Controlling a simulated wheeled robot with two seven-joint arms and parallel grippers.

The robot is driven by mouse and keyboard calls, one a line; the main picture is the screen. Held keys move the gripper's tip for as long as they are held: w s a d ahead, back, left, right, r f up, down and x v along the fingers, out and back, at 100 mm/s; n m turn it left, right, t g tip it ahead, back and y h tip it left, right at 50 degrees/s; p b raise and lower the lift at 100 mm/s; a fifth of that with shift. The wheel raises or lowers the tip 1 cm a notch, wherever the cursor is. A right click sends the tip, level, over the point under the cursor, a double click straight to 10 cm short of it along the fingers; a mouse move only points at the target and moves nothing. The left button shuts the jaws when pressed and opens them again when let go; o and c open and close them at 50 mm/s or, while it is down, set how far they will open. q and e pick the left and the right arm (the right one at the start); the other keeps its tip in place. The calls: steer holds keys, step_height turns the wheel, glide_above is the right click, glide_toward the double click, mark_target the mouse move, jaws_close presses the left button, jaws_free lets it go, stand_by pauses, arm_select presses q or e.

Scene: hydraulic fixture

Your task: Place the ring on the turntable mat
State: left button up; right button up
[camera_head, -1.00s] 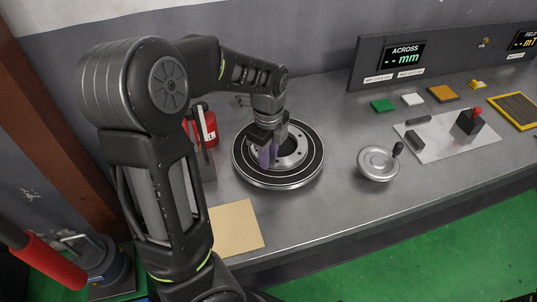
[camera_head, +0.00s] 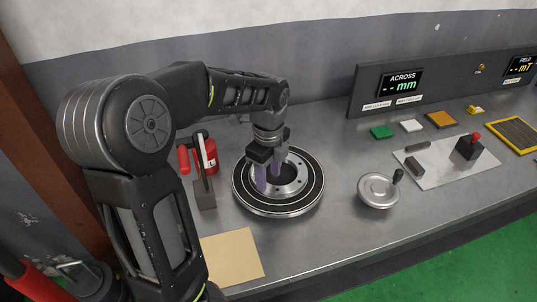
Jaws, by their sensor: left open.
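A silver ring (camera_head: 298,186) with small holes and a dark centre lies flat in the middle of the black turntable mat (camera_head: 312,192), as seen in the head view. I cannot tell how far the ring is separate from the turntable's own hub. My left gripper (camera_head: 269,176) points down over the ring's left side. Its two purple-tipped fingers stand apart, open, close to the ring. The fingers hide part of the ring's left side, and whether they touch it is unclear. My right gripper is not in view.
A red cylinder (camera_head: 209,155) and a lever stand (camera_head: 204,193) stand left of the turntable. A tan sheet (camera_head: 232,257) lies in front. A metal handwheel (camera_head: 375,190) stands to the right, with a joystick plate (camera_head: 436,170) beyond it. The bench between turntable and handwheel is clear.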

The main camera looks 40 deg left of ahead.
arm_select(q)
step_height(320, 180, up, 8)
steer(key=shift+r, duration=0.25)
stand_by(0.6)
